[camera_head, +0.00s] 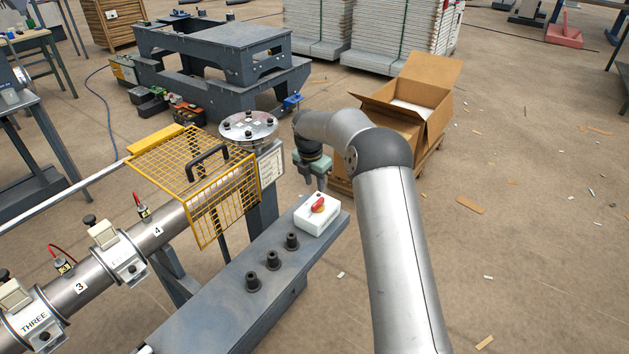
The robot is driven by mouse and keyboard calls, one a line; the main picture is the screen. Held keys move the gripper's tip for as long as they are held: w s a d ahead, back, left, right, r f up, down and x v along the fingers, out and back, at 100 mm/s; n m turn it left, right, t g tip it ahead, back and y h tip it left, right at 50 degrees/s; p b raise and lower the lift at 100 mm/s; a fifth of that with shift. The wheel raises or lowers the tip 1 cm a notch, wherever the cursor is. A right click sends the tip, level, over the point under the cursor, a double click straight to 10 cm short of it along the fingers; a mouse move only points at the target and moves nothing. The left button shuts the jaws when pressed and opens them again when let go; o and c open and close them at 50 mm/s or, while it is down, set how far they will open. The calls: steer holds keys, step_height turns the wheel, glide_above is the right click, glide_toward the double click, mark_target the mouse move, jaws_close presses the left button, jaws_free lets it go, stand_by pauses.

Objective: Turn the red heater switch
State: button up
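The red heater switch (318,205) is a red knob on a yellow disc, on top of a white box (313,222). The box sits at the far end of a grey-blue bench (230,300). My gripper (317,186) hangs just above and behind the switch in this view, pointing down. Its fingers are small and partly seen from the side, so I cannot tell whether they are open or shut. I see no clear contact with the knob.
Several black pegs (273,260) stand on the bench. A yellow mesh guard (192,165) with a black handle covers the pipe end at left. A round metal flange (248,127) stands behind it. An open cardboard box (408,103) is behind my arm. Floor at right is mostly clear.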

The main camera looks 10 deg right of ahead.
mark_target(318, 201)
steer(key=shift+w+d+f+n, duration=0.25)
steer(key=shift+w+f+n, duration=0.2)
steer(key=shift+f, duration=0.35)
steer(key=f+b, duration=0.4)
steer(key=f, duration=0.1)
steer(key=w+f+b, duration=0.1)
steer(key=f+b, duration=0.1)
steer(key=shift+d+f, duration=0.35)
steer(key=shift+d, duration=0.05)
steer(key=shift+r+p, duration=0.2)
steer(key=shift+p, duration=0.2)
jaws_close()
